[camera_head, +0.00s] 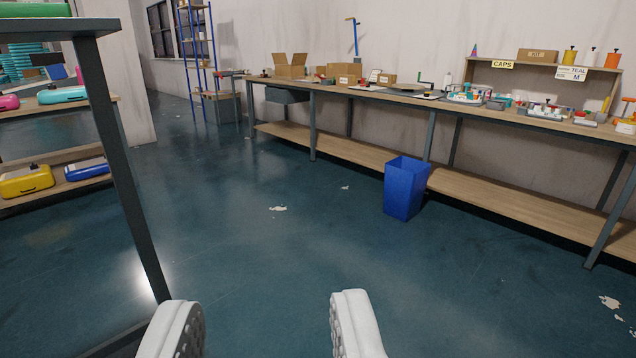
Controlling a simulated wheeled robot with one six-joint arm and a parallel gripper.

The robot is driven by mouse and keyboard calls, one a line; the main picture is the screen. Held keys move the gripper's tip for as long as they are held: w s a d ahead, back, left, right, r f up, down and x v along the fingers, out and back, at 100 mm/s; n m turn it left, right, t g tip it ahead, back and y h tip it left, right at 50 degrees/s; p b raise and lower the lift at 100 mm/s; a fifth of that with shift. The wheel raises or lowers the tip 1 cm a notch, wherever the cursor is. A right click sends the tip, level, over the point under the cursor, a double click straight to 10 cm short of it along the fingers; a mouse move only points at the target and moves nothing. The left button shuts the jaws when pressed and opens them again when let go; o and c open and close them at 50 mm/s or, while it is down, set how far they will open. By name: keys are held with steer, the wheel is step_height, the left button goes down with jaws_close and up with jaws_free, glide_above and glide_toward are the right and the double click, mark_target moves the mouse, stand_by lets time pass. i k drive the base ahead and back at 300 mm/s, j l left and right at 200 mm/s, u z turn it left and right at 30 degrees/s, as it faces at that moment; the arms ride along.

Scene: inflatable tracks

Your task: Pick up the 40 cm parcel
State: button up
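My gripper (264,312) is at the bottom of the view with its two white fingers wide apart and nothing between them. Bare floor shows between and beyond the fingers. No parcel marked as 40 cm can be made out. Several cardboard boxes stand far off on the long workbench (400,95) along the back wall: an open-topped box (290,71) on the left, a closed box (344,71) beside it and a small box (387,78) further right. A box labelled KIT (537,55) sits on the raised shelf. I cannot tell their sizes.
A blue bin (405,188) stands on the floor before the bench. A table or rack with a dark post (118,160) is close on the left. A shelf with coloured cases (52,178) is behind it. The middle floor is open, with small scraps (278,209).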

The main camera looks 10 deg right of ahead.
mark_target(343, 81)
steer(key=i+z, duration=0.3)
steer(key=i, duration=4.3)
steer(key=i+z, duration=0.15)
steer(key=i, duration=0.4)
steer(key=i+j+z, duration=0.1)
steer(key=i, duration=0.45)
steer(key=i+j+z, duration=0.15)
steer(key=i, duration=0.35)
